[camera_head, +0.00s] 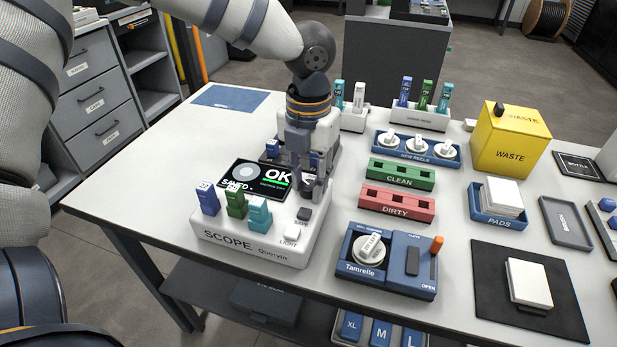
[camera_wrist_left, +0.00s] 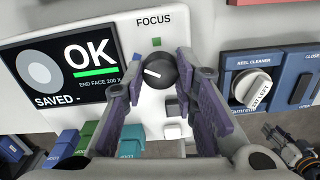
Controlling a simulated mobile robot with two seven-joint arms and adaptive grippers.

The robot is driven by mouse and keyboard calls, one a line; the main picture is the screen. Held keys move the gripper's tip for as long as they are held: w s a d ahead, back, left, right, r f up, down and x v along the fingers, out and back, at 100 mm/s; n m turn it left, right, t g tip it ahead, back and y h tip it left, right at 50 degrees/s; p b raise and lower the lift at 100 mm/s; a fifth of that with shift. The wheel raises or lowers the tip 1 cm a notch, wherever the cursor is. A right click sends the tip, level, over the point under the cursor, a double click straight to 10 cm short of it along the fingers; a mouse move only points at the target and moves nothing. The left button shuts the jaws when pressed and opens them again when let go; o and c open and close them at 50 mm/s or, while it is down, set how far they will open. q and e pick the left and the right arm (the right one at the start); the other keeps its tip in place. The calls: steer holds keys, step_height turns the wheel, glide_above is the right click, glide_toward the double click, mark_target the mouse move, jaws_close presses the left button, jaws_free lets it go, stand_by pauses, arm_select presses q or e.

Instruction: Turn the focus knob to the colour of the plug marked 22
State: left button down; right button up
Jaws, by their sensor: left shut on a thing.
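The focus knob (camera_wrist_left: 160,71) is a round black knob on the white scope (camera_head: 288,249), below the word FOCUS. Its white pointer line points left. My left gripper (camera_wrist_left: 160,72) is shut on the knob, one finger on each side. In the head view the left gripper (camera_head: 313,190) reaches down at the scope's right side and mostly covers the knob. Blue (camera_head: 208,200), green (camera_head: 236,205) and teal (camera_head: 259,212) plugs stand along the scope's front. I cannot read their numbers.
The scope screen (camera_head: 254,178) reads OK and SAVED. To the right are the green CLEAN rack (camera_head: 401,181), red DIRTY rack (camera_head: 396,210) and blue Tamrelle cleaner (camera_head: 345,274). Behind stand a rack of plugs (camera_head: 418,118) and the yellow waste box (camera_head: 511,140).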

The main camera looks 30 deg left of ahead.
mark_target(309, 184)
arm_select(q)
steer(key=c, duration=1.6)
jaws_free()
steer(key=shift+o, duration=0.2)
steer(key=shift+r, duration=0.1)
step_height(309, 184, up, 12)
